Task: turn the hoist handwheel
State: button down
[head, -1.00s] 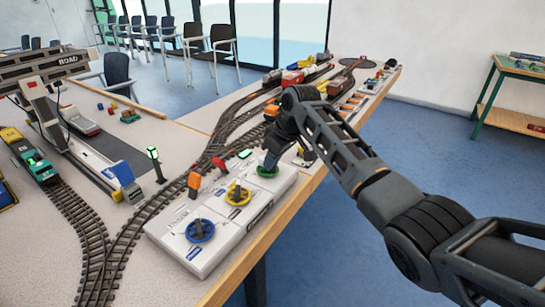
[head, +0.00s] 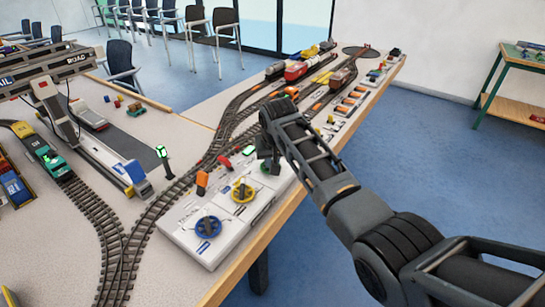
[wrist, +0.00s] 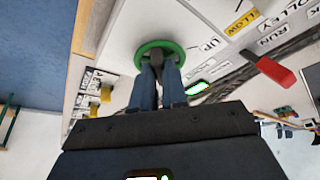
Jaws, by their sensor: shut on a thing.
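Three handwheels sit on a white control box: a blue one (head: 208,227), a yellow one (head: 242,190) and a green one at the far end. The green handwheel (wrist: 158,43) shows clearly in the wrist view, beside a label that reads UP. In the head view my arm mostly hides it. My gripper (wrist: 158,68) reaches down to its middle, with the fingers shut on the dark grip bar at its centre. In the head view my gripper (head: 268,150) is over the far end of the box.
A red lever (wrist: 272,70) and a lit green indicator (wrist: 197,88) are close to the green wheel. Model tracks and a gantry crane (head: 60,95) fill the table to the left. Open floor lies right of the table edge.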

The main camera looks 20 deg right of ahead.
jog(key=shift+m, duration=0.4)
jog(key=c, duration=1.2)
grip_release()
jog(key=shift+o, duration=0.2)
jog(key=v, duration=0.7)
jog(key=shift+a+r, duration=0.15)
jog(key=shift+r, duration=0.2)
jog(key=shift+s, duration=0.15)
